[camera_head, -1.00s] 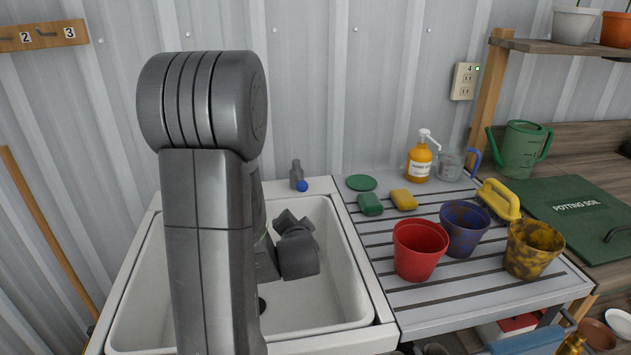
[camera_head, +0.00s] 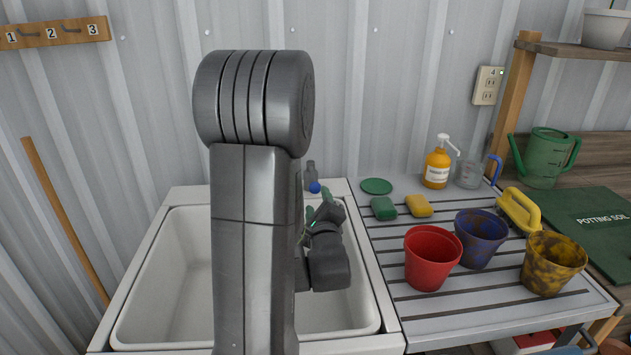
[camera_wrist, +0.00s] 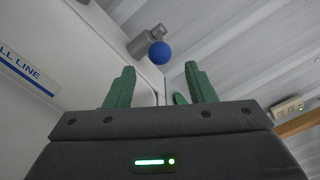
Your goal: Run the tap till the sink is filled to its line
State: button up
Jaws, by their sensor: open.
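The white sink (camera_head: 168,285) stands at the left, its middle hidden behind my arm. The grey tap (camera_head: 310,176) with a blue knob (camera_head: 315,187) is on the back rim, its lower part partly covered by my arm. In the wrist view the tap (camera_wrist: 148,41) and blue knob (camera_wrist: 160,53) show beyond the fingers. A fill line label (camera_wrist: 28,70) is on the sink wall at the left of the wrist view. My gripper (camera_wrist: 158,85) is open and empty, its green fingers apart, short of the knob. No water shows in the visible part of the basin.
On the slatted drainboard (camera_head: 440,322) right of the sink stand a red pot (camera_head: 432,260), a blue pot (camera_head: 479,240) and a yellow-brown pot (camera_head: 552,265). Green and yellow sponges (camera_head: 383,208) and a soap bottle (camera_head: 437,166) sit behind. A corrugated wall (camera_head: 400,90) closes the back.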

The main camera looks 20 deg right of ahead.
aim_at(314, 179)
jog(key=p+x, duration=0.1)
jog(key=x, duration=1)
grip_shut()
